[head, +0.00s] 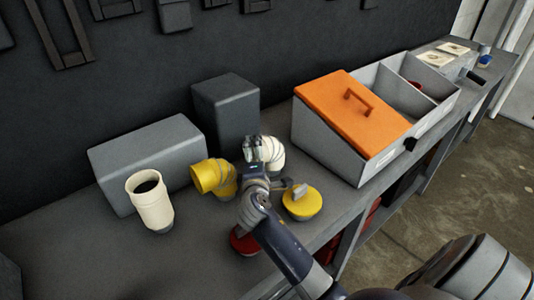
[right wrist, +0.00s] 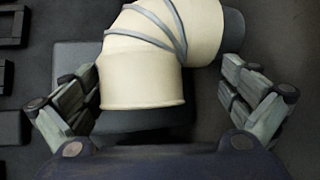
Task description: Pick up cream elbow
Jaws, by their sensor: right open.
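The cream elbow (head: 272,152), a bent duct piece with grey bands and a dark end, is on the grey bench, partly hidden by my right gripper (head: 260,152). In the right wrist view the cream elbow (right wrist: 146,72) lies between the two spread fingers of my right gripper (right wrist: 160,100). A gap shows between the elbow and the right-hand finger; the left-hand finger is close to its side, and I cannot tell if it touches. My left gripper is not in view.
A yellow elbow (head: 207,177) is just left of my gripper, and a yellow knobbed cap (head: 302,203) is to its right. A red piece (head: 243,242) is partly under my arm. A cream cylinder (head: 151,205), grey blocks (head: 150,160) and an orange-lidded bin (head: 350,110) stand around.

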